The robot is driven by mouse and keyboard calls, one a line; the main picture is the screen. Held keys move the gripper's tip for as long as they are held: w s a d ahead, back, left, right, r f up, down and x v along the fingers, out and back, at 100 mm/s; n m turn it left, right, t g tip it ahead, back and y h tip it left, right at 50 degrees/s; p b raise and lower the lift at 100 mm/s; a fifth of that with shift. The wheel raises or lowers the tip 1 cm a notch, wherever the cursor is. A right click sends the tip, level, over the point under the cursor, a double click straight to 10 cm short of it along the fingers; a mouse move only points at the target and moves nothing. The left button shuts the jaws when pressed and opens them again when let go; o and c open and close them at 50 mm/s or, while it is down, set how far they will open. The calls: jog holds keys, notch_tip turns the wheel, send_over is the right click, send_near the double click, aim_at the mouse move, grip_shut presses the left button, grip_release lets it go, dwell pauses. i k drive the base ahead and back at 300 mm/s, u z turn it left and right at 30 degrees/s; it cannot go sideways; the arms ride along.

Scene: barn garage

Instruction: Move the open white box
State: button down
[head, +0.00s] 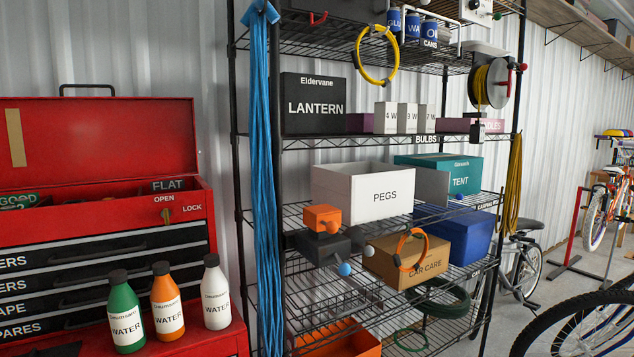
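An open white box labelled PEGS (385,209) stands upright on the middle wire shelf of the black rack. Its label faces front and right, and its open top shows a pale inside. What lies inside it, if anything, cannot be made out. My gripper is not in this view.
A teal TENT box (465,180) stands to the white box's right. Below are an orange block (322,218), a brown CAR CARE box (405,263) and a blue bin (470,236). Blue straps (265,180) hang at the rack's left. Several bottles stand by the red toolbox (100,140).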

aim_at(365, 192)
jog(key=u, duration=0.1)
jog(key=i, duration=1)
jog(key=z, duration=0.1)
